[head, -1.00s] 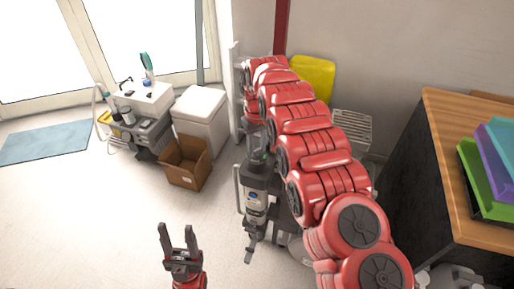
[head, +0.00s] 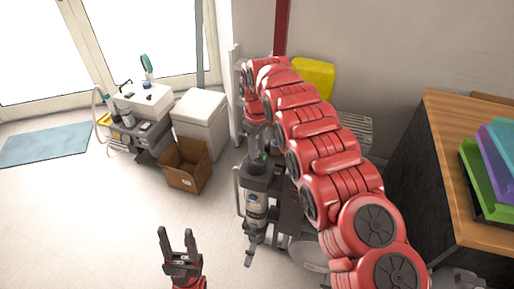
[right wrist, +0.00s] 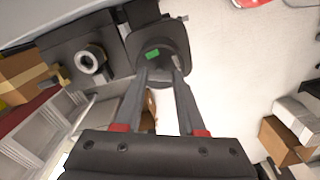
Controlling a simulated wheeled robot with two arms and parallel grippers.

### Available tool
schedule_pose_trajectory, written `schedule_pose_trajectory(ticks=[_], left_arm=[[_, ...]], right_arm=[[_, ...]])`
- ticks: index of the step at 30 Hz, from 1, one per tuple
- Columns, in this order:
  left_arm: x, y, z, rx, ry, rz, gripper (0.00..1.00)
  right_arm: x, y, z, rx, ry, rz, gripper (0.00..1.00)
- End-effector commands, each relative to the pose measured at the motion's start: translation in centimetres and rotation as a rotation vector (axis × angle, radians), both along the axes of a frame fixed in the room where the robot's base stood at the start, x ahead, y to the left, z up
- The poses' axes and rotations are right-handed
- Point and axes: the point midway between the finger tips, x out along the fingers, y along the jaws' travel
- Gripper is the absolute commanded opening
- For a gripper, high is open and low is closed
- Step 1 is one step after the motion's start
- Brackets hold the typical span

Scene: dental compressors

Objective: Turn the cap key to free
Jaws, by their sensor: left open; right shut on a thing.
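The cap key is a dark piece with a green mark (right wrist: 152,55) on the dark round cap (right wrist: 172,36) in the right wrist view. My right gripper (right wrist: 161,72) is shut on the cap key, its fingers on either side of it. The fingers hide part of the key, and its exact turn angle is hard to tell. My left gripper (head: 179,240) is open and empty above the floor at the lower middle.
An open cardboard box (head: 186,165) and a white bin (head: 200,120) stand left of the compressor. A wooden-topped cabinet (head: 450,160) with coloured trays (head: 490,165) is at the right. A yellow object (head: 312,78) is by the wall.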

Motion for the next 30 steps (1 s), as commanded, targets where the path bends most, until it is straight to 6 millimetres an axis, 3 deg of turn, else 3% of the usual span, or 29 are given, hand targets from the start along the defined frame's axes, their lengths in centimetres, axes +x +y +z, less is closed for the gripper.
schedule_pose_trajectory(ticks=[23,24,28,30], left_arm=[[0.00,0.00,0.00,0.000,0.000,0.000,0.50],[0.00,0.00,0.00,0.000,0.000,0.000,0.50],[0.00,0.00,0.00,0.000,0.000,0.000,0.50],[0.00,0.00,-0.01,0.000,0.000,0.000,0.50]], right_arm=[[0.01,0.01,0.02,0.000,0.000,-0.001,0.00],[0.01,0.01,0.02,0.000,0.000,-0.001,0.44],[0.00,0.00,0.01,0.000,0.000,-0.001,0.68],[0.00,0.00,0.01,0.000,0.000,-0.001,0.70]])
